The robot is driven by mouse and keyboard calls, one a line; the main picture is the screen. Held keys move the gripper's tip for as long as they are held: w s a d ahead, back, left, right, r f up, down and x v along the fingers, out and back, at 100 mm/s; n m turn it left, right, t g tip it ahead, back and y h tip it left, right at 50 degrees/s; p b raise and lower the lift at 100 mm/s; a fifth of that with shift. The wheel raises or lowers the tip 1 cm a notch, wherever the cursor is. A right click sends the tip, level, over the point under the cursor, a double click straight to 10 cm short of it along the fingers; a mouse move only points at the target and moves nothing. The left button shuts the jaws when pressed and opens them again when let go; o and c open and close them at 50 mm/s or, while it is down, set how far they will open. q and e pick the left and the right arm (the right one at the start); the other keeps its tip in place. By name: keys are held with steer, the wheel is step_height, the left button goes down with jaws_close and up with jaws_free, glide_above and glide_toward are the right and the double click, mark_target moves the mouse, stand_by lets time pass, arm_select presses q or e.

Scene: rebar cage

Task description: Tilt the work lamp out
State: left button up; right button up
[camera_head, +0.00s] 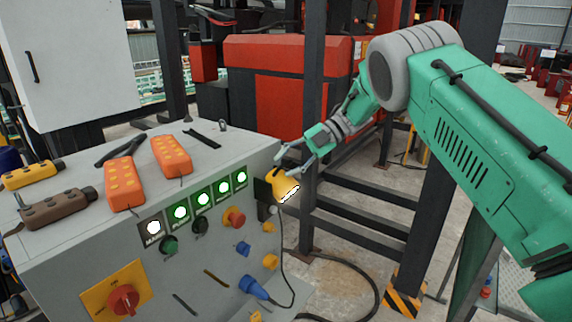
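The work lamp (284,188) is a small yellow lamp with a bright white face, at the right front edge of the grey control cabinet. It sits beside a dark bracket (262,193). My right gripper (282,161) comes in from the upper right, with its thin fingers spread apart just above the lamp. I cannot tell whether a finger touches the lamp. My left gripper is not in view.
The grey cabinet (75,238) carries orange pendants (172,155), lit green buttons and a red rotary switch (123,300). A blue plug (253,287) with a black cable is on its front. Dark steel posts (314,100) and rails stand behind my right arm.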

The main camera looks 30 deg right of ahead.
steer(key=v, duration=1.2)
steer(key=shift+f, duration=0.15)
